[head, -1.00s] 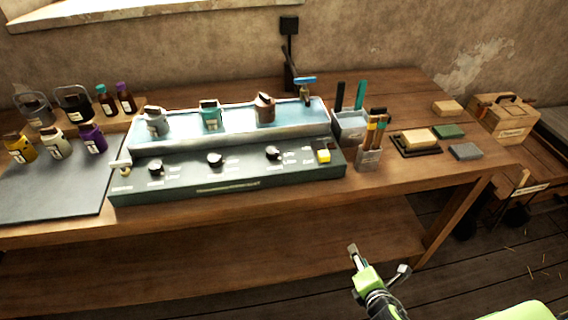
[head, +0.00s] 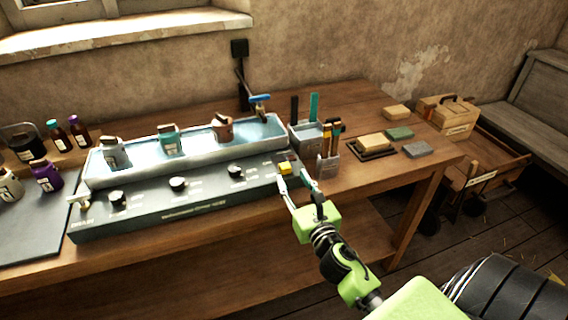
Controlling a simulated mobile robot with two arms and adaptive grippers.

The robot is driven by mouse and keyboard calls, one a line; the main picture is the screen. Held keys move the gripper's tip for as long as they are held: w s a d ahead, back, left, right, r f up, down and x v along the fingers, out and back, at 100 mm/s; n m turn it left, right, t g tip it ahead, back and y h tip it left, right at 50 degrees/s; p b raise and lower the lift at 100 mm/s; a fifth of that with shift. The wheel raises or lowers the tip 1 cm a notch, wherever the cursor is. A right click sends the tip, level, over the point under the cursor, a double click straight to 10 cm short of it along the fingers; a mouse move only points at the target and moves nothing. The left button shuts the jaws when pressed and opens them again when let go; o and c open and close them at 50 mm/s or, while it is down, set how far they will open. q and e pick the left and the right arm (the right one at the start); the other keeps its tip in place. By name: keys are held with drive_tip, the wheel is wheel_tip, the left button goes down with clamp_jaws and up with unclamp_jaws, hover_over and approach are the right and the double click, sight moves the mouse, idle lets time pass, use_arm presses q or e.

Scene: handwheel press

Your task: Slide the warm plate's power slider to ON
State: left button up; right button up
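The warm plate (head: 150,221) is a long dark unit on the bench with a pale, water-filled trough (head: 137,177) along its back. Several black knobs line its front panel. A yellow slider (head: 285,169) sits at the panel's right end; its ON and OFF marks are too small to read. My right gripper (head: 293,181) is open, its two fingers pointing up the panel just in front of the slider. I cannot tell whether a fingertip touches the slider. My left gripper is out of view.
Three small pots stand in the trough, with a blue-handled tap (head: 260,99) at its right end. A grey tool holder (head: 309,138) and a smaller brush cup (head: 328,166) stand close right of the slider. Soap-like blocks lie farther right.

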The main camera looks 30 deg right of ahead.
sight(287, 169)
drive_tip(key=x, duration=0.7)
drive_tip(key=shift+w+p, duration=0.1)
drive_tip(key=shift+p, duration=0.25)
